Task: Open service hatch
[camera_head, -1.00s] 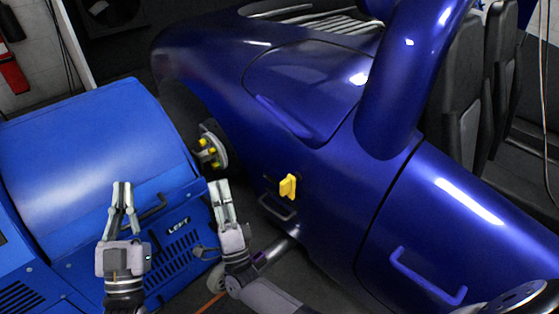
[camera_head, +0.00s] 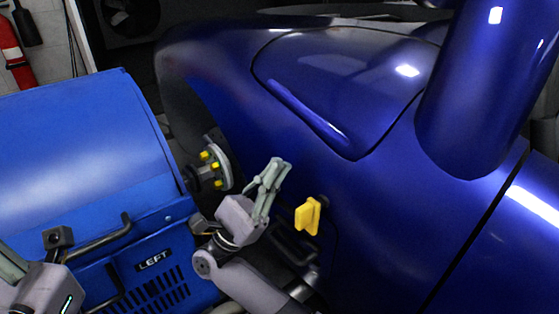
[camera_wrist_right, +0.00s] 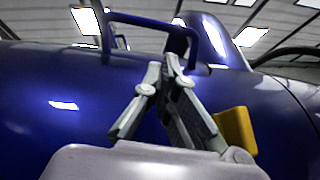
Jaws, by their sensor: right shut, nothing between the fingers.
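A yellow latch knob (camera_head: 308,215) sticks out from the side of the blue car body. A dark bar handle (camera_head: 292,246) sits just below and left of it, partly behind my right arm; the hatch outline around them is hard to make out. My right gripper (camera_head: 279,166) is shut and empty, up and left of the yellow knob and apart from it in the picture. In the right wrist view the shut fingertips (camera_wrist_right: 171,58) point away from me, with the yellow knob (camera_wrist_right: 235,130) to their right. My left gripper (camera_head: 14,262) is cut off at the lower left.
A blue dynamometer unit (camera_head: 80,140) marked LEFT fills the left side, with dark bar handles (camera_head: 105,235). A wheel hub (camera_head: 215,165) with yellow nuts lies between it and the car. A blue bar handle (camera_wrist_right: 165,28) shows above the fingertips in the wrist view.

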